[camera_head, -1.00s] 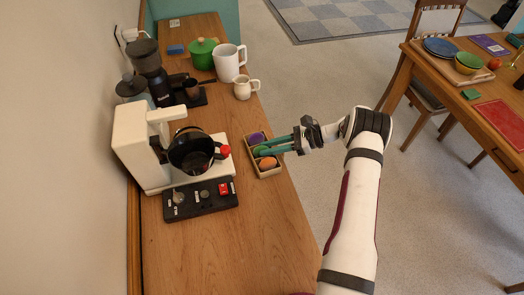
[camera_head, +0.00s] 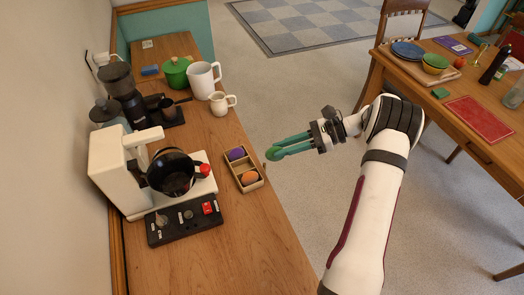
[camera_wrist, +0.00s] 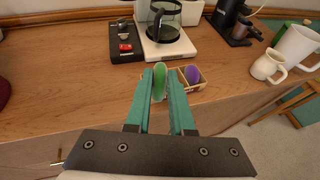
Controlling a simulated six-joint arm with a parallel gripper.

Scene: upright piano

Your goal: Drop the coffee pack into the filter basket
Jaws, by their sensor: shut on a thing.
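My gripper (camera_head: 276,152) is shut on a green coffee pack (camera_head: 274,154), which is held at the fingertips to the right of the small wooden box (camera_head: 257,184). In the wrist view the green pack (camera_wrist: 158,82) stands upright between the teal fingers (camera_wrist: 160,92). I cannot clearly make out the filter basket.
The wooden box holds a purple pack (camera_head: 236,154) and an orange pack (camera_head: 249,177). A black switch panel (camera_head: 183,221) lies in front of the coffee maker. A cream jug (camera_head: 221,103), white pitcher (camera_head: 202,80) and green pot (camera_head: 176,72) stand behind. The near counter (camera_head: 240,255) is clear.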

